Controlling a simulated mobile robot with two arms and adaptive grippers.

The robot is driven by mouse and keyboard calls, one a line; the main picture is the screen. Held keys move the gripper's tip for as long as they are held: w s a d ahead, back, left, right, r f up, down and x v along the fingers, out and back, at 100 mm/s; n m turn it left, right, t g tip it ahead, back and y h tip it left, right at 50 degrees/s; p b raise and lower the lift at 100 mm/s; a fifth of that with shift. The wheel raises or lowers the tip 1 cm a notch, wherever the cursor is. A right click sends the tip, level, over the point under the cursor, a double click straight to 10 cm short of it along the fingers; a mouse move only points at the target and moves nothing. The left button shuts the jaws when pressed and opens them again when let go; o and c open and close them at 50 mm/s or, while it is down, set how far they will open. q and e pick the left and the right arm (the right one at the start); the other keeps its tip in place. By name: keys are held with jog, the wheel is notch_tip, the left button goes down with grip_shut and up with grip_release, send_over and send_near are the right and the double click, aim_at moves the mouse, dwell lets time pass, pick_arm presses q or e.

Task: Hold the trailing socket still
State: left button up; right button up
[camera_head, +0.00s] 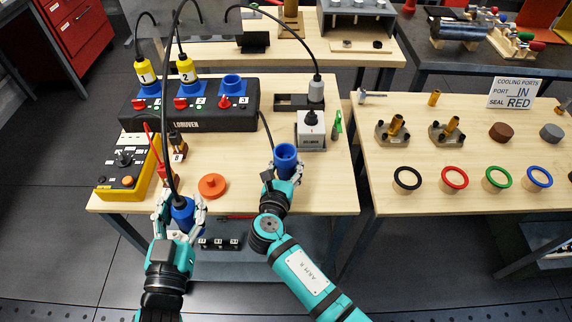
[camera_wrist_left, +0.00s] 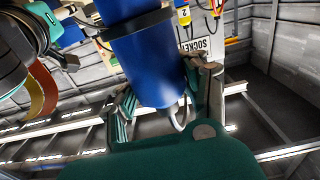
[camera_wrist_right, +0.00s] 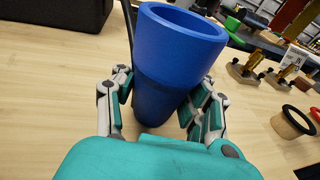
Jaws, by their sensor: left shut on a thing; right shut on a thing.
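The blue trailing socket (camera_head: 286,156) is a hollow cylinder with its open end facing up, above the right front of the table. My right gripper (camera_head: 282,176) is shut around its lower body. In the right wrist view the socket (camera_wrist_right: 175,75) stands nearly upright between both fingers. My left gripper (camera_head: 181,216) is shut on a blue plug (camera_head: 183,209) with a black cable rising from it, at the table's front edge. The plug (camera_wrist_left: 150,65) fills the middle of the left wrist view. The plug and the socket are well apart.
A black box (camera_head: 190,120) with blue sockets and two yellow-capped plugs stands behind. A yellow control box (camera_head: 122,180) is at left, with an orange disc (camera_head: 212,185) between the grippers. A grey box (camera_head: 311,130) stands behind the socket. Black cables arch over the table.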

dwell(0.7)
pick_arm(q)
jog(key=w+d+r+m+g+h, duration=0.2)
jog(key=w+d+r+m+h, duration=0.1)
jog(key=w+d+r+h, duration=0.2)
jog(key=w+d+r+m+g+h, duration=0.1)
jog(key=w+d+r+m+h, duration=0.3)
jog(key=d, duration=0.9)
jog(key=w+h, duration=0.2)
jog(key=w, duration=0.2)
jog(key=shift+w+d+r+m+g, duration=0.15)
jog(key=shift+w+r+m+g, duration=0.15)
jog(key=shift+w+r+g, duration=0.1)
jog(key=w, duration=0.1)
jog(key=w+h, duration=0.1)
jog(key=w+d+m, duration=0.1)
jog(key=shift+w+r+g, duration=0.2)
jog(key=shift+w+g, duration=0.15)
jog(key=shift+g, duration=0.05)
jog(key=shift+w+a, duration=0.15)
jog(key=shift+w, duration=0.4)
jog(key=shift+f, duration=0.1)
jog(key=shift+f, duration=2.75)
